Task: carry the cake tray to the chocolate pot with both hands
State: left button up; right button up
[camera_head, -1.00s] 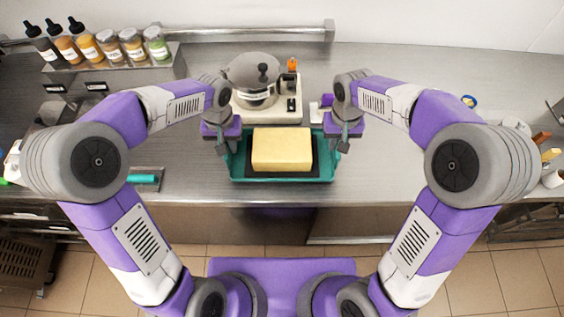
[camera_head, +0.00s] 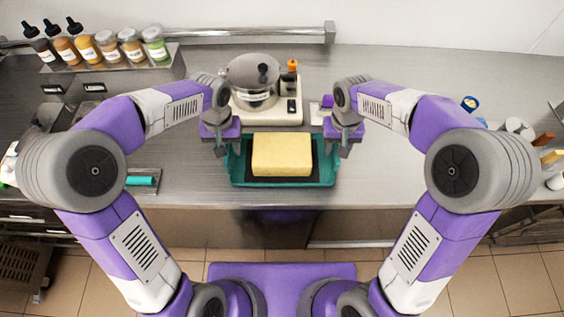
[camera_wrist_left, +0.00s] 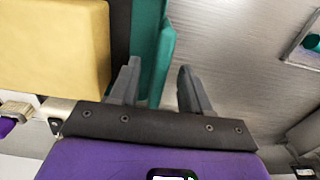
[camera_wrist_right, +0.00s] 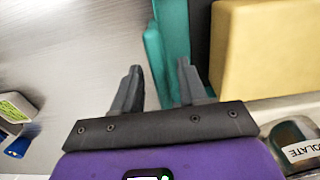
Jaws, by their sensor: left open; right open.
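The teal cake tray (camera_head: 238,172) lies on the steel counter with a yellow cake block (camera_head: 282,154) on a dark mat in it. The silver chocolate pot (camera_head: 246,72) stands on a white base just behind the tray; part of its label shows in the right wrist view (camera_wrist_right: 303,150). My left gripper (camera_head: 222,150) is open at the tray's left wall. In the left wrist view its fingers (camera_wrist_left: 158,88) are on either side of that wall. My right gripper (camera_head: 343,150) is open at the right wall, its fingers (camera_wrist_right: 160,85) also on either side.
A rack of sauce bottles and jars (camera_head: 105,48) stands at the back left. A teal-handled tool (camera_head: 141,181) lies left of the tray. A blue roll (camera_head: 470,103) and containers (camera_head: 520,128) are at the right. Counter right of the tray is clear.

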jog(key=shift+r, duration=0.15)
pick_arm(q)
notch_tip(320, 180, up, 11)
jog(key=shift+f, duration=0.2)
pick_arm(e)
notch_tip(320, 180, up, 12)
dwell(0.6)
